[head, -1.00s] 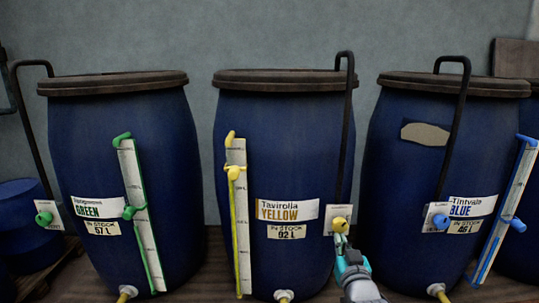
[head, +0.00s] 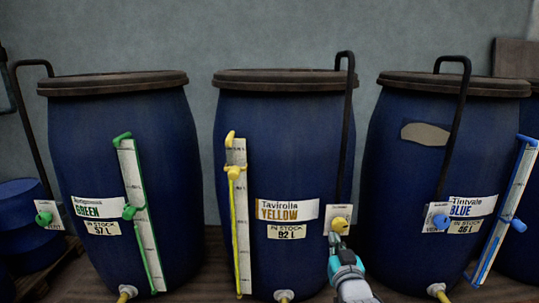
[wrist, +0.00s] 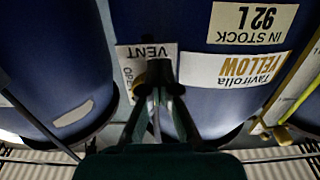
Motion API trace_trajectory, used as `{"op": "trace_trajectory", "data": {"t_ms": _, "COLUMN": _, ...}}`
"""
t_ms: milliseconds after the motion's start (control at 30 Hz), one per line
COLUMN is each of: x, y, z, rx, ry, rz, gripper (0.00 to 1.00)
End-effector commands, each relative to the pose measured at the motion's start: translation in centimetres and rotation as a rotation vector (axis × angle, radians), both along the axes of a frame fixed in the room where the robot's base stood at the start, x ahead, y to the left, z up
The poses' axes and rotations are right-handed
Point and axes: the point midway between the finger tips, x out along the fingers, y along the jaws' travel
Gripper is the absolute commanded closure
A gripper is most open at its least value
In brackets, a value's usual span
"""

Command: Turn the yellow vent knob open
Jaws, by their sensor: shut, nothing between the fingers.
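The yellow vent knob (head: 340,225) sits on a white plate (head: 330,216) at the lower right of the Tavirolla YELLOW vat (head: 281,140). In the wrist view, part of the knob (wrist: 154,70) shows behind my fingertips, beside a white card (wrist: 138,57) reading VENT and OPEN. My gripper (head: 339,240) is just below and in front of the knob in the head view. Its fingers (wrist: 158,92) are closed together at the knob, with nothing seen between them. Whether they touch it, I cannot tell. The fingers hide much of the knob in the wrist view.
The GREEN vat (head: 125,160) stands left, the BLUE vat (head: 415,145) right, with its blue knob (head: 440,222) near my arm. A black bent pipe (head: 347,120) runs down to the yellow vent. A yellow-edged sight gauge (head: 240,215) is on the vat's left.

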Motion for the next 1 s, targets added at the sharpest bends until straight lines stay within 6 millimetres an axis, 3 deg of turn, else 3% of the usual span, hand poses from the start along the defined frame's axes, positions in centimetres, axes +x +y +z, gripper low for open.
{"op": "trace_trajectory", "data": {"t_ms": 467, "x": -0.3, "y": 0.3, "z": -0.4, "rx": -0.001, "ry": -0.007, "rz": -0.001, "gripper": 1.00}}
{"op": "trace_trajectory", "data": {"t_ms": 1000, "x": -5.5, "y": 0.3, "z": -0.6, "rx": -0.001, "ry": -0.004, "rz": 0.000, "gripper": 1.00}}
